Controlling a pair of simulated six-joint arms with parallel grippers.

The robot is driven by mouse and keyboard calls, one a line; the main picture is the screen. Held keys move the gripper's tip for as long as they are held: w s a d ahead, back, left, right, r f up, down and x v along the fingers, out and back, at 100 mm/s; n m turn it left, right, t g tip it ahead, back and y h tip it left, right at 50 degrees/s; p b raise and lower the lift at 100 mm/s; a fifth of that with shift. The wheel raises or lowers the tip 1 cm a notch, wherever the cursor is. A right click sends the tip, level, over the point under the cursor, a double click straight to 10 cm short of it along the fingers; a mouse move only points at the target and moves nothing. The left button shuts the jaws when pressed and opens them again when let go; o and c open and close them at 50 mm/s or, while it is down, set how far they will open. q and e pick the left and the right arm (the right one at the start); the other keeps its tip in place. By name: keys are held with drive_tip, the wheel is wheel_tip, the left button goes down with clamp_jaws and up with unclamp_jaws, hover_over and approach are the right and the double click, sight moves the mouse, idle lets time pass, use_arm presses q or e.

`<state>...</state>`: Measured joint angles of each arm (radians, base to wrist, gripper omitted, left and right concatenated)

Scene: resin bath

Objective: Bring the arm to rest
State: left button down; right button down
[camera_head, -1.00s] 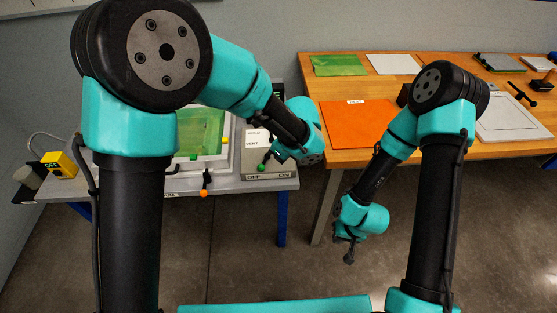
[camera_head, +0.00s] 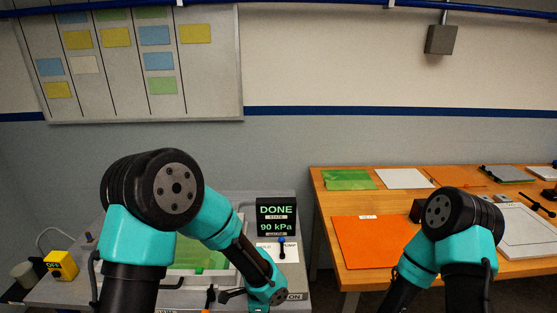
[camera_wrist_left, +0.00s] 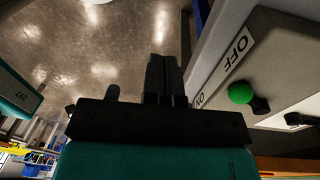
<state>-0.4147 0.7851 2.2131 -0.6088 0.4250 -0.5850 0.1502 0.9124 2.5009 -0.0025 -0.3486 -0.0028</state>
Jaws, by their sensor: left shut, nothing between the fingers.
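My left arm (camera_head: 215,215) reaches down over the front of the grey bench, its wrist low by the control panel. My left gripper (camera_head: 228,297) is dark and partly cut by the frame's lower edge. In the left wrist view the two black fingers (camera_wrist_left: 166,75) are together with nothing between them. They point over the floor, beside the panel face with a green knob (camera_wrist_left: 240,92). My right arm (camera_head: 450,240) shows only its upper links; its gripper is below the frame.
A display (camera_head: 276,217) reads DONE, 90 kPa. Below it, a blue-knobbed lever (camera_head: 282,243) stands on the panel. The wooden table (camera_head: 325,195) holds an orange sheet (camera_head: 365,240). A yellow box (camera_head: 62,265) stands left.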

use_arm(q)
drive_tip(key=s+a+f+n+t+h, duration=0.1)
drive_tip(key=s+a+f+n, duration=0.5)
drive_tip(key=a+n, duration=0.3)
drive_tip(key=s+a+f+n+h, duration=0.2)
drive_tip(key=s+a+f+n, duration=0.4)
drive_tip(key=n, duration=0.5)
drive_tip(key=a+f, duration=0.2)
drive_tip(key=shift+s+a+t, duration=0.2)
drive_tip(key=shift+a+t, duration=0.2)
drive_tip(key=c, duration=1.8)
unclamp_jaws()
